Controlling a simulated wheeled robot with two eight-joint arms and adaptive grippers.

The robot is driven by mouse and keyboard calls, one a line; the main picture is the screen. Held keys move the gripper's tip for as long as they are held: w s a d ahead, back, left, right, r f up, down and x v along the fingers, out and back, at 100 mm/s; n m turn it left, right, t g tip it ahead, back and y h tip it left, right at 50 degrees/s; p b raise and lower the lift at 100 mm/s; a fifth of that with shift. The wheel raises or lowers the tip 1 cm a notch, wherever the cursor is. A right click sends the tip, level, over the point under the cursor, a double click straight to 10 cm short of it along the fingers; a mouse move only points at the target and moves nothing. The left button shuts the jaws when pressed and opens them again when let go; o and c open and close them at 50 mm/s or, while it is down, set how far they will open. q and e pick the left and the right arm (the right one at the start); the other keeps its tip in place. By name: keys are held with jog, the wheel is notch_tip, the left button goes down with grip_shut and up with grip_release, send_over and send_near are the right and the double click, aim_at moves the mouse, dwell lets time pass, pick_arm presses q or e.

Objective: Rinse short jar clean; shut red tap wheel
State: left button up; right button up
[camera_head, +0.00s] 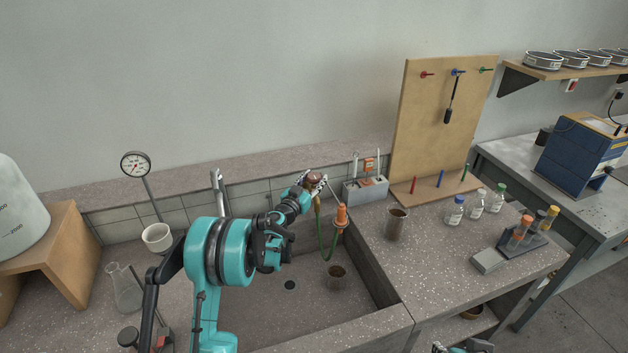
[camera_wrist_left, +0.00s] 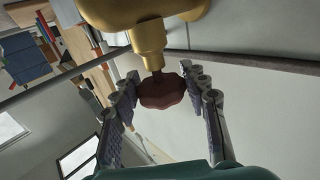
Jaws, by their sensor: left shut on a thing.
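The red tap wheel (camera_wrist_left: 162,90) sits on a brass tap stem in the left wrist view. It also shows at the back of the sink in the head view (camera_head: 313,178). My left gripper (camera_head: 309,182) is shut on the wheel, one finger on each side of it. A short brownish jar (camera_head: 336,278) stands upright on the sink floor, below the green hose. Its inside is too small to judge. Only a small part of my right gripper (camera_head: 440,347) shows at the bottom edge, and its jaw opening is hidden.
A taller jar (camera_head: 396,225) stands on the bench right of the sink, with capped bottles (camera_head: 476,205) and a tube rack (camera_head: 528,237) beyond. A green hose (camera_head: 327,240) hangs near an orange nozzle (camera_head: 341,215). A flask (camera_head: 124,290) stands at left.

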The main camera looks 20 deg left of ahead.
pick_arm(q)
jog(key=shift+d+n+y, duration=0.1)
jog(key=shift+n+y, duration=0.2)
jog(key=shift+y, duration=0.1)
jog(key=shift+n+y+b, duration=0.3)
jog(key=shift+n+y, duration=0.8)
jog(key=shift+y, duration=0.7)
jog(key=shift+n+y, duration=1.4)
jog(key=shift+y, duration=0.7)
jog(key=shift+g+y, duration=0.3)
jog(key=o, duration=1.1)
jog(key=v, duration=1.2)
